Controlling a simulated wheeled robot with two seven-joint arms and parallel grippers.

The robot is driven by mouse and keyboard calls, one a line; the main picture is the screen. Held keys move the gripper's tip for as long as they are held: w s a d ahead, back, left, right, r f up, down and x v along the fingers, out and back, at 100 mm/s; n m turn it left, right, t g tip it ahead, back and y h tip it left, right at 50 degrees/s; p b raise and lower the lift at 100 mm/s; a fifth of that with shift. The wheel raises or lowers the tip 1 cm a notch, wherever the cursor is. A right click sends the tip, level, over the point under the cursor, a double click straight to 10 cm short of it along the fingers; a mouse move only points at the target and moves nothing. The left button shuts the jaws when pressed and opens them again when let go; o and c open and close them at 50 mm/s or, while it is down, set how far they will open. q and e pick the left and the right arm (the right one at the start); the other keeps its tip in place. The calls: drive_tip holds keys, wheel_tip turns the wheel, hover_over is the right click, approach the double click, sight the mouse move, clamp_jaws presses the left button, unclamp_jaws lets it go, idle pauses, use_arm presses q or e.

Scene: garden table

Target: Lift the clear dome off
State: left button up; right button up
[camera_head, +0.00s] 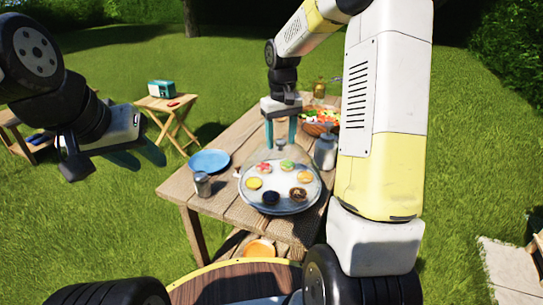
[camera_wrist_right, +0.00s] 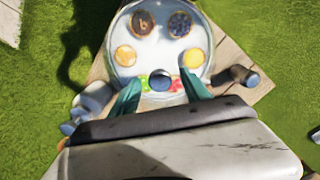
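The clear dome (camera_head: 281,158) is see-through and covers a round silver tray (camera_head: 277,208) of colourful pastries on the wooden table. My right gripper (camera_head: 281,132) is above the dome's top, fingers pointing down. In the right wrist view, a round knob (camera_wrist_right: 160,82) shows between the teal fingers of my right gripper (camera_wrist_right: 160,92), with a gap on each side. That gripper is open and holds nothing. My left gripper (camera_head: 138,155) is open and empty over the grass, left of the table and away from the dome.
A blue plate (camera_head: 209,162) and a metal shaker (camera_head: 202,184) stand left of the tray. A glass jar (camera_head: 325,152) stands close at its right, with a platter of vegetables (camera_head: 320,121) behind. A side table with a radio (camera_head: 161,88) is further off.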

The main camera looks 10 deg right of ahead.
clamp_jaws()
idle(1.3)
